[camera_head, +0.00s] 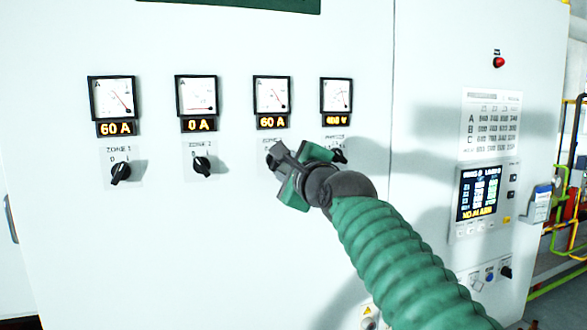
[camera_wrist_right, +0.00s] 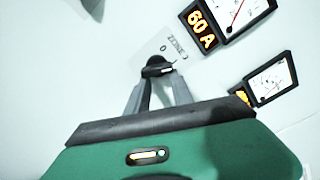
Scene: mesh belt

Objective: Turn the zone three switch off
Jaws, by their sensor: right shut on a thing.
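The zone three switch is a black rotary knob (camera_wrist_right: 157,68) on the white panel, seen in the right wrist view below a label reading ZONE 3 and 0. In the head view my gripper mostly hides it, and a dark part of it (camera_head: 271,161) shows beside the fingers. My right gripper (camera_wrist_right: 156,80) has its two grey fingers closed on the knob; it also shows in the head view (camera_head: 281,160). The zone three meter (camera_head: 272,95) above reads 60 A. My left gripper is not in view.
The zone one switch (camera_head: 121,172) and zone two switch (camera_head: 202,165) stand to the left, under meters reading 60 A and 0 A. Another black switch (camera_head: 340,156) is close to the right of my gripper. A display screen (camera_head: 479,194) and a red button (camera_head: 499,62) are farther right.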

